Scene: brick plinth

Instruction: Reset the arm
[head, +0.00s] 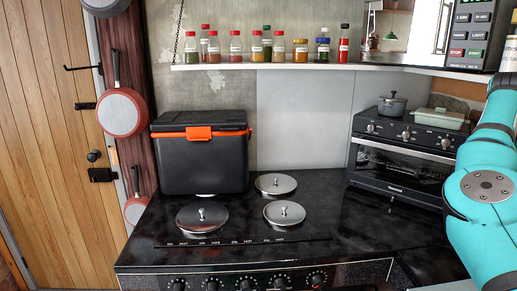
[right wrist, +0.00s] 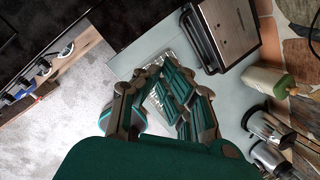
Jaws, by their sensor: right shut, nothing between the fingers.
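My right gripper (right wrist: 166,82) shows in the right wrist view, its linked teal and dark fingers shut with nothing held. It hangs over a pale grey worktop (right wrist: 245,97) near the worktop's edge, apart from the things around it. In the head view a teal and grey link of my right arm fills the right edge, in front of the worktop beside the oven. The right gripper is outside the head view. My left arm and left gripper are in neither view.
A black cooktop (head: 330,200) holds several metal lids and a black box with an orange latch (head: 205,160). A toaster oven (head: 400,158) stands right of it. Jars line a shelf (head: 345,66) above. A steel appliance (right wrist: 228,30) and a bottle (right wrist: 268,82) stand near my gripper.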

